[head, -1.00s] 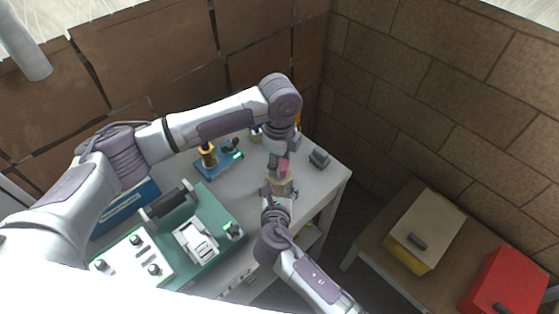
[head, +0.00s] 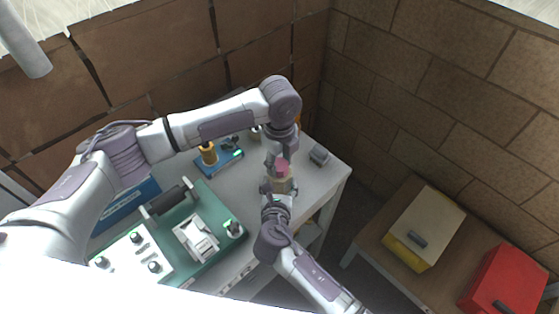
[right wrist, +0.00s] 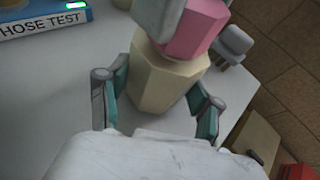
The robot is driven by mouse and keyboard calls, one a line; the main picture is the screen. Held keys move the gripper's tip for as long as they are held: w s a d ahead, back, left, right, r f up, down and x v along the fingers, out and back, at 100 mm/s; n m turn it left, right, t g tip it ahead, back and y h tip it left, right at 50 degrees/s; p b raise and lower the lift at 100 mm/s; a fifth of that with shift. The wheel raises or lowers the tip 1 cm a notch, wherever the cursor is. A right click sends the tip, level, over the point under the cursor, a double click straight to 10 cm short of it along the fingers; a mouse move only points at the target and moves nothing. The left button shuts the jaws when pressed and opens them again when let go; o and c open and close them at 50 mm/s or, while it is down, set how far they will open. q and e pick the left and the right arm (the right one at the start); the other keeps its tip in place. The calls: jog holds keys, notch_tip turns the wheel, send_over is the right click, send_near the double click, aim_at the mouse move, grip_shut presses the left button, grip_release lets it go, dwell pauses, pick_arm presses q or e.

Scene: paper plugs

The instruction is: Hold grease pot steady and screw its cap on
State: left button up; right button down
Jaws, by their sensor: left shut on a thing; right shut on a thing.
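The grease pot (head: 281,186) is a cream, many-sided pot held above the front right of the white table. My right gripper (head: 280,190) is shut on it from the front. In the right wrist view the pot (right wrist: 165,88) stands between the two fingers of the right gripper (right wrist: 155,103). The pink cap (head: 282,167) is at the pot's top, and it also shows in the right wrist view (right wrist: 197,32). My left gripper (head: 281,160) is shut on the cap from above. The cap's lower edge meets the pot in the picture; I cannot tell how far it is threaded.
A small grey block (head: 319,155) lies near the table's right corner. A blue stand with a yellow part (head: 208,155) is behind left. A green test rig (head: 205,205) fills the front left. A lower brown table holds a yellow box (head: 405,252) and a red box (head: 503,280).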

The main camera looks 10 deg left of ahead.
pick_arm(q)
jog(key=m, duration=1.9)
jog(key=o, duration=0.9)
jog(key=shift+o, duration=0.2)
